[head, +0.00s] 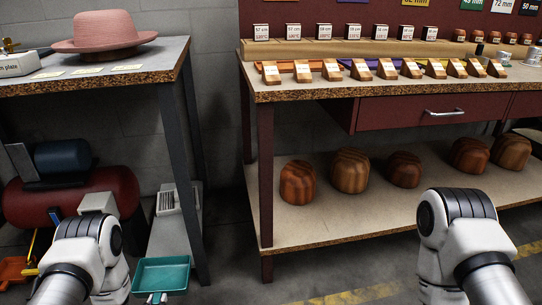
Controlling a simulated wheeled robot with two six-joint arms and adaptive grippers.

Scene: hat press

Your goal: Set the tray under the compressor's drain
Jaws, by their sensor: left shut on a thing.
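The compressor, with a dark red tank (130,200) and a dark blue motor (62,157) on top, sits low under the left table. Its drain cannot be made out; my left arm covers part of the tank. The teal tray (165,274) is a shallow rectangular pan at the bottom of the picture, to the right of the tank and in front of a grey strip. My left gripper (156,296) is shut on the tray's near edge, partly cut off by the picture's bottom. My right arm shows at the lower right, but its gripper is out of view.
The left table's dark leg (182,185) stands just behind the tray. A white slotted box (178,200) is beyond it. An orange pan (12,268) lies at far left. The right bench's lower shelf (330,225) holds several wooden blocks. Floor (235,285) between is clear.

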